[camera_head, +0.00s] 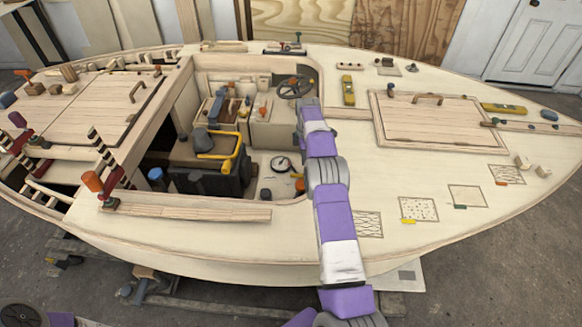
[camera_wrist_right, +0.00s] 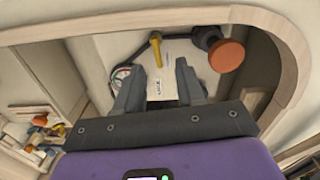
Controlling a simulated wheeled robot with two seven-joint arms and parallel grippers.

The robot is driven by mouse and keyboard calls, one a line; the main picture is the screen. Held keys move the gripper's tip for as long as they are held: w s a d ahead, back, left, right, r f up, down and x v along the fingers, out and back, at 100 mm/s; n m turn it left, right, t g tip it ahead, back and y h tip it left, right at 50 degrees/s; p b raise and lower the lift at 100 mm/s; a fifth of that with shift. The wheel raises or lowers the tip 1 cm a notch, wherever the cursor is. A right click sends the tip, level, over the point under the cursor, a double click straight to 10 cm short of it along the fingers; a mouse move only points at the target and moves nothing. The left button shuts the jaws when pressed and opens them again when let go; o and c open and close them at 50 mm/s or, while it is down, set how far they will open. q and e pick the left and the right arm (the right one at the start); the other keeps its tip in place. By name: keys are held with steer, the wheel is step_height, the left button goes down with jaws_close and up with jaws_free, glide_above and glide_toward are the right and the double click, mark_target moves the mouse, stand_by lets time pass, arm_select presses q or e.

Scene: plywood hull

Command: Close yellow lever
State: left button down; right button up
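The yellow lever (camera_wrist_right: 156,52) shows in the right wrist view, upright on a dark pipe fitting against the pale hull wall. My right gripper (camera_wrist_right: 158,82) is open below it. Its two dark fingers are apart, with a white label (camera_wrist_right: 161,90) visible between them. The lever stands beyond the fingertips, and nothing is held. In the head view my right arm reaches over the deck to the cockpit's right edge. The fingertips and the lever cannot be made out there. My left gripper is not in view.
An orange round knob (camera_wrist_right: 227,55) sits right of the lever, and a round gauge (camera_wrist_right: 121,74) is left of it. A curved wooden rim (camera_wrist_right: 285,60) frames the recess. Clamps (camera_head: 95,182) stand at the left.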

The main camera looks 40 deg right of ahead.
mark_target(298, 177)
steer(key=f+b, duration=0.1)
steer(key=w+f+b, duration=0.1)
steer(key=f, duration=0.1)
steer(key=shift+f, duration=0.1)
step_height(298, 177, down, 7)
steer(key=b, duration=0.2)
steer(key=shift+f+b, duration=0.15)
steer(key=shift+b, duration=0.2)
steer(key=shift+c, duration=0.4)
jaws_close()
